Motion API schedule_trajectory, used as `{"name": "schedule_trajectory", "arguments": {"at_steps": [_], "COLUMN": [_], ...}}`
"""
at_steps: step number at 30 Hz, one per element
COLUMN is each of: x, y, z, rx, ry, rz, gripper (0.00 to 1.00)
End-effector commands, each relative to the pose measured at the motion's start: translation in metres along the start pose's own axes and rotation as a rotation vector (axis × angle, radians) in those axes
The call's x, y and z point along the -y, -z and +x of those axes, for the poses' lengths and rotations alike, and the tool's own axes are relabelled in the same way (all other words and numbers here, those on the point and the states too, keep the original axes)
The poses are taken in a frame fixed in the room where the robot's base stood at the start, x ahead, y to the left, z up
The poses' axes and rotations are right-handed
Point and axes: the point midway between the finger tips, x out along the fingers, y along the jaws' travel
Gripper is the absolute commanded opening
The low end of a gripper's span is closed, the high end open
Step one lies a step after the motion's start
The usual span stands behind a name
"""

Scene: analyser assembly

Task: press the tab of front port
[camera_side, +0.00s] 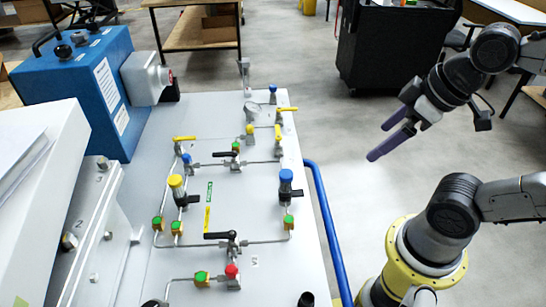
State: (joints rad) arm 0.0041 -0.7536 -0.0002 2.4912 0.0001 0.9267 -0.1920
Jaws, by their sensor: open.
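My gripper (378,141) hangs in the air at the right, beyond the panel's right edge. Its two purple fingers are apart, point down and left, and hold nothing. The grey-white panel (262,262) carries steel tubing and fittings. A blue-topped fitting (286,177) with a dark side tab (298,193) stands upright near the panel's right edge. A yellow-topped fitting (176,183) with a dark side tab (193,199) stands further left. I cannot tell which fitting is the front port. My gripper touches none of them.
Valves with black handles (219,236) and yellow handles (288,109) rise from the panel. A blue box (78,90) stands at its left. A blue pipe (326,215) runs along the right edge. Open floor lies between panel and gripper.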

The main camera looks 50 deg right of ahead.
Motion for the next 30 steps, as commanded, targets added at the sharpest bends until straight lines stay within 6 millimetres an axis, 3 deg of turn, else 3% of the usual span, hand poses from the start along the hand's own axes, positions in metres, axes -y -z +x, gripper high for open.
{"name": "schedule_trajectory", "arguments": {"at_steps": [6, 14, 30], "x": [0.0000, 0.0001, 0.0001], "y": [0.0023, 0.0026, 0.0026], "z": [0.0031, 0.0030, 0.0029], "rx": [-0.015, -0.015, -0.014], "ry": [0.000, 0.000, 0.000], "rz": [0.177, 0.191, 0.189], "gripper": [1.00, 1.00, 0.03]}}
